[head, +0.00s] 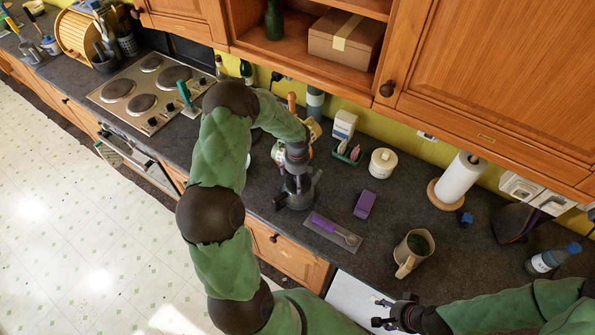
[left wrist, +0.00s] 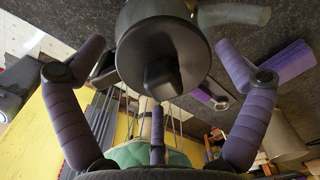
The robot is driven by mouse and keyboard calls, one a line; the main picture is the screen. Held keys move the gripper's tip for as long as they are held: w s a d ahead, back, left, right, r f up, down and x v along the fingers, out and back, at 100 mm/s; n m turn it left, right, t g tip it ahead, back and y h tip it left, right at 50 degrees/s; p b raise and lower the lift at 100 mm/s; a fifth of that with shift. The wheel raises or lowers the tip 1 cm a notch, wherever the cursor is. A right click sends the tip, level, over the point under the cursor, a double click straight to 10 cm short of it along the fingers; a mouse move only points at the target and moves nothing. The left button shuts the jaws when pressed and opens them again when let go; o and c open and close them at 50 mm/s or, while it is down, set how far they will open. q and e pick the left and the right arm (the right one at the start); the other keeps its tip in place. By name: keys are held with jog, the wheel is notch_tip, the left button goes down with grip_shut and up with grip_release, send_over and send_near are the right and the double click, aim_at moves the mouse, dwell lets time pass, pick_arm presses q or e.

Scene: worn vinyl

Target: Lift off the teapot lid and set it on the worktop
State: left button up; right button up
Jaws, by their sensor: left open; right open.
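The dark grey teapot (head: 297,197) stands on the dark worktop (head: 285,232), partly hidden under my left gripper (head: 297,172). In the left wrist view, the round dark lid (left wrist: 165,45) with its knob (left wrist: 162,82) lies between the two spread purple fingers of my left gripper (left wrist: 160,65). The fingers look apart from the lid and knob, and the gripper is open. The lid appears to sit on the teapot. My right gripper (head: 383,313) is open and empty at the bottom, near the worktop's front edge, well away from the teapot.
A mug (head: 412,253), lidded jar (head: 383,163) and paper roll (head: 460,178) stand farther right. Wall cupboards (head: 495,85) overhang the back. Some worktop between these is bare.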

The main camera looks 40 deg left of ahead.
pick_arm(q)
jog(key=shift+w+f, duration=0.1)
jog(key=shift+f, duration=0.25)
jog(key=shift+c, duration=0.3)
